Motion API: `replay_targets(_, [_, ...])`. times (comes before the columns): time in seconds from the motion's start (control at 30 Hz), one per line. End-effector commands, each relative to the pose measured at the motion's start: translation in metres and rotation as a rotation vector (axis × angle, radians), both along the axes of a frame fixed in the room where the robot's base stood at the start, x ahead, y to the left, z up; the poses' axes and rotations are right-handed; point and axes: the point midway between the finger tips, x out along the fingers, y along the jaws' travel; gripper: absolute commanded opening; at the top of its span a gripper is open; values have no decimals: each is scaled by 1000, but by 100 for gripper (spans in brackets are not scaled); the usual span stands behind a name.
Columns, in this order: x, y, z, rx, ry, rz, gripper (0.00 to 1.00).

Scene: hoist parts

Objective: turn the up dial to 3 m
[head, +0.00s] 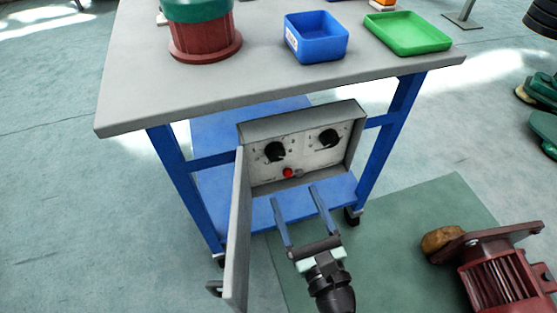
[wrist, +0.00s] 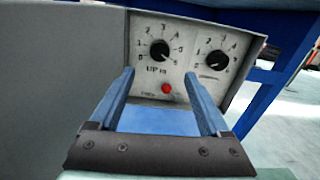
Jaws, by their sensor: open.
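The up dial (wrist: 160,50) is a black knob on a pale panel, with "UP m" printed under it and numbers around it. It is the left of two dials, and it also shows in the head view (head: 275,152). Its pointer setting is too small to read surely. A similar second dial (wrist: 217,60) sits to its right; its label is not legible. My gripper (head: 295,194) is open and empty in front of the panel, apart from both dials. In the wrist view its blue fingers (wrist: 159,73) reach up just below the up dial.
The panel sits in a grey box (head: 300,119) under the table (head: 120,115). The box's open door (head: 237,235) stands to the left of my gripper. A red button (wrist: 166,88) is below the up dial. A red motor (head: 505,275) lies at the lower right.

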Motion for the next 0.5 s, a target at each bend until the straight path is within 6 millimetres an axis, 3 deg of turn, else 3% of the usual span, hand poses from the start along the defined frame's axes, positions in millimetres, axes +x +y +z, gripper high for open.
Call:
replay_targets(0.3, [64,22,1,-3,-5,2,80])
replay_targets(0.5, [91,30,0,-3,-3,1,80])
